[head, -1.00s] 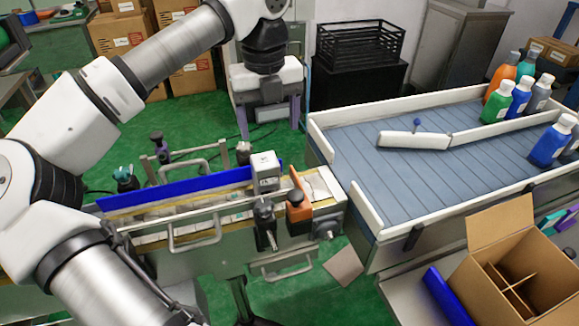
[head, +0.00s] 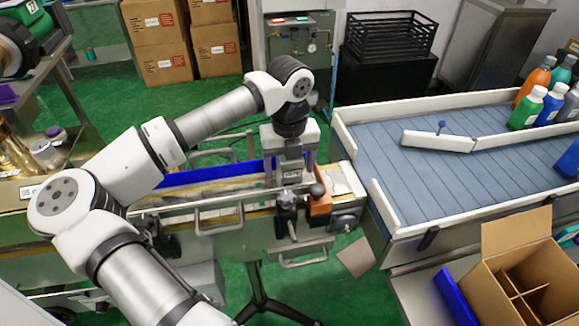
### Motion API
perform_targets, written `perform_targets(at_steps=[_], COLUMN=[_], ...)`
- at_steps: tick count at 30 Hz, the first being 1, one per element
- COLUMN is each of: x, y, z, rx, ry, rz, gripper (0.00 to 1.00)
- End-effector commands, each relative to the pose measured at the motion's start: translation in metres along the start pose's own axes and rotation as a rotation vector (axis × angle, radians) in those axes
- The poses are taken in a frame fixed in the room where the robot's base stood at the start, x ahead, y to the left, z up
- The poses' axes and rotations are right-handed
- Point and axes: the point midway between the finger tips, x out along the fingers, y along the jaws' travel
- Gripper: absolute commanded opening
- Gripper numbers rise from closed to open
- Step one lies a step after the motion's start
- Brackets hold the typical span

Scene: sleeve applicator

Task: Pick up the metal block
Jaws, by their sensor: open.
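The metal block (head: 290,170) is a small grey block on the narrow conveyor (head: 232,192), near its right end beside the orange part (head: 319,204). My gripper (head: 291,158) points straight down over the block. Its two fingers are open, one on the left and one on the right of the block. The gripper body hides the block's top, and I cannot tell whether either finger touches it.
A blue guide rail (head: 210,176) runs behind the block, and a metal handle bar (head: 221,206) is in front. A dark clamp knob (head: 286,203) stands close to the block. The wide conveyor (head: 440,175) with bottles lies right; an open carton (head: 515,270) is at lower right.

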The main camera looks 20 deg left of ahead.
Motion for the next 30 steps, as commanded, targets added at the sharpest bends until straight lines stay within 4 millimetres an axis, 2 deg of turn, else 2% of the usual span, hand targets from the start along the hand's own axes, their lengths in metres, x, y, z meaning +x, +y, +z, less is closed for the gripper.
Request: perform_targets(at_steps=[9,24,30], x=[0.0066,0.0054,0.0051], y=[0.0001,0.0000,0.0000], z=[0.0001,0.0003,0.0004], rx=[-0.001,-0.001,-0.001], ry=[-0.001,-0.002,-0.002], rz=[0.000,0.000,0.000], gripper=[0.71,0.06,0.05])
